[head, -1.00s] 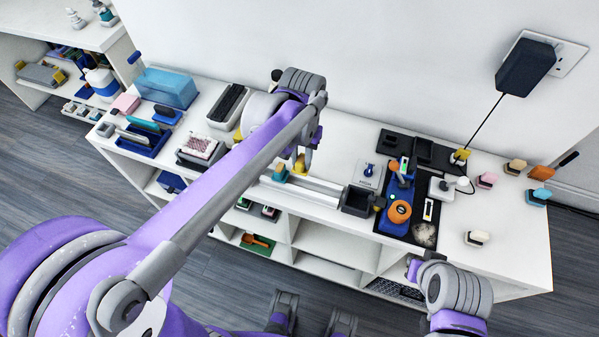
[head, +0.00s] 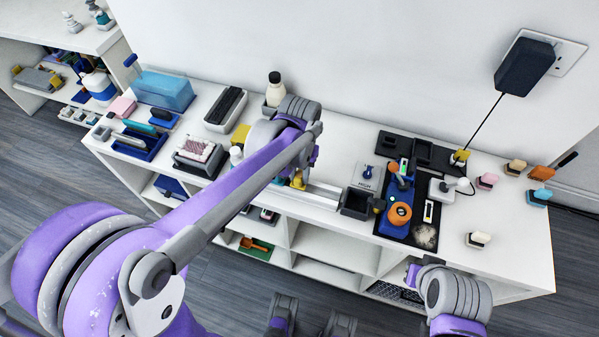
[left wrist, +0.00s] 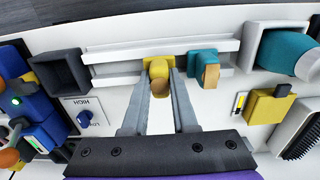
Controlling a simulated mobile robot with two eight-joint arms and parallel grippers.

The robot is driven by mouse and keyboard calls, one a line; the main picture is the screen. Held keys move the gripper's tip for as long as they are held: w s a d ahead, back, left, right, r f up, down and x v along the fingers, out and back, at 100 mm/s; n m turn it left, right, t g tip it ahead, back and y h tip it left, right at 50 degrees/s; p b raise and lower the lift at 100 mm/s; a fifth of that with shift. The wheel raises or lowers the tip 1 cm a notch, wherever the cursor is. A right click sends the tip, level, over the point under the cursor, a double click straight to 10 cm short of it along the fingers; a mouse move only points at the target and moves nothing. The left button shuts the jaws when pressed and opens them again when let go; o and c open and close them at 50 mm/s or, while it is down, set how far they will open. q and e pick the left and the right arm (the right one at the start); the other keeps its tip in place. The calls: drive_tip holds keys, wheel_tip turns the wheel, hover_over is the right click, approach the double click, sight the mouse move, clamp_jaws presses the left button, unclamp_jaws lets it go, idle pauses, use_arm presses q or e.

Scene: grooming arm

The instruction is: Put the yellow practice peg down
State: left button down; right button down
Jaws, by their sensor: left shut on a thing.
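The yellow practice peg (left wrist: 159,68) is between the fingertips of my left gripper (left wrist: 160,82) in the left wrist view. My left gripper is shut on it. The peg overlaps the near strip of a white rail (left wrist: 110,54); I cannot tell whether it touches the rail. A teal peg-like block with an orange-tan face (left wrist: 203,66) stands close to the right, apart from the yellow peg. In the head view the yellow peg (head: 298,181) shows small below my left wrist, which partly hides the area.
A dark open box (left wrist: 62,72) stands left of the rail, and a grey-rimmed holder with a teal item (left wrist: 287,52) stands right. A yellow block (left wrist: 267,106) lies nearby. A black mat (head: 419,229) with tools and an orange roll (head: 399,214) lies right in the head view.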

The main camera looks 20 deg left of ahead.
sight(299, 174)
use_arm(q)
drive_tip(key=shift+f, duration=0.25)
drive_tip(key=c, duration=0.7)
unclamp_jaws()
drive_tip(key=shift+r, duration=0.1)
drive_tip(key=shift+r, duration=0.2)
wheel_tip(299, 174, up, 12)
drive_tip(key=p, duration=0.2)
drive_tip(key=s+a+f+t, duration=0.2)
drive_tip(key=s+f, duration=0.2)
drive_tip(key=s, duration=0.3)
drive_tip(key=s+a+f+t, duration=0.2)
drive_tip(key=s+f, duration=0.3)
drive_tip(key=s, duration=0.3)
drive_tip(key=shift+s+a+t, duration=0.25)
drive_tip(key=shift+a+t, duration=0.05)
drive_tip(key=shift+t, duration=0.3)
